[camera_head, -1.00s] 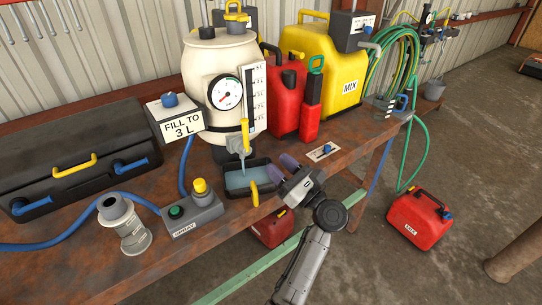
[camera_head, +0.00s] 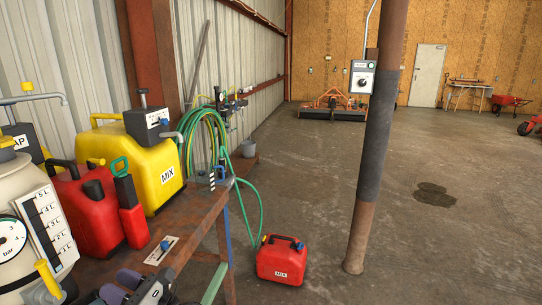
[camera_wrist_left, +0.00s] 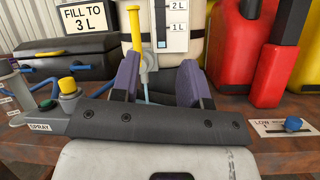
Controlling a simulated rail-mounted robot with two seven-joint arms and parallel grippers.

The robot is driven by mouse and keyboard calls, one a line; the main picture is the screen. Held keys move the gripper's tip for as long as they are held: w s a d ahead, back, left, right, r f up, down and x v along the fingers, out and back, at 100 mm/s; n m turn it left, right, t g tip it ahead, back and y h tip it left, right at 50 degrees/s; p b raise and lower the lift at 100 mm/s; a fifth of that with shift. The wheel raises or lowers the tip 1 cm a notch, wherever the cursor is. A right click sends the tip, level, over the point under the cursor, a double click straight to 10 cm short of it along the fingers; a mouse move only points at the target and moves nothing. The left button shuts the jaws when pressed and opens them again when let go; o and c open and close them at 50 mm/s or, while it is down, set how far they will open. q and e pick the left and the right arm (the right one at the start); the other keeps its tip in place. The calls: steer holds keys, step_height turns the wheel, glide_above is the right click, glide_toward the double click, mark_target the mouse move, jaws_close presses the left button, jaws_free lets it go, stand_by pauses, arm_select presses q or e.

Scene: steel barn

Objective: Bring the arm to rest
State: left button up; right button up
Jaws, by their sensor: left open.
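My left gripper (camera_head: 121,286) shows at the bottom left of the head view, in front of the bench edge, with its arm cut off by the frame. In the left wrist view its two purple-padded fingers (camera_wrist_left: 157,82) stand apart with nothing held between them. Beyond them is the cream tank (camera_wrist_left: 192,50) with its level scale and a yellow lever (camera_wrist_left: 135,28). The fingers partly cover the area below the tank's outlet. My right gripper is in neither current view.
A red can (camera_head: 281,262) stands on the floor. A post (camera_head: 378,150) carries a grey dial box (camera_head: 362,77). Open concrete floor lies right.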

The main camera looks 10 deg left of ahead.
arm_select(q)
steer(key=w+d+r+m+t+h, duration=0.35)
steer(key=w+m+t+h, duration=0.2)
steer(key=m+t, duration=0.65)
steer(key=w+d+r+m+t+h, duration=0.2)
steer(key=w+d+m+t+h, duration=0.4)
steer(key=m+t, duration=0.6)
steer(key=s+d+f+m+g+h, duration=0.1)
steer(key=s+d+m+g+h, duration=0.2)
steer(key=m+h, duration=0.65)
steer(key=s+d+m+g+h, duration=0.1)
steer(key=d+m+g+h, duration=0.35)
steer(key=m, duration=0.85)
steer(key=s+a+f+m+g+y+p, duration=0.15)
steer(key=s+f+g+p, duration=0.3)
steer(key=s+f, duration=0.6)
steer(key=s+a+f+m+g+p, duration=0.1)
steer(key=s+f+m+g+p, duration=0.35)
steer(key=s, duration=1.15)
steer(key=s+a+f+g+y+p, duration=0.15)
steer(key=s+f+g, duration=0.35)
steer(key=s+f, duration=0.7)
step_height(320, 180, up, 39)
steer(key=s+p, duration=0.1)
steer(key=p, duration=3.7)
steer(key=shift+d+r+h, duration=0.2)
steer(key=shift+d+h, duration=0.15)
steer(key=shift+h, duration=0.1)
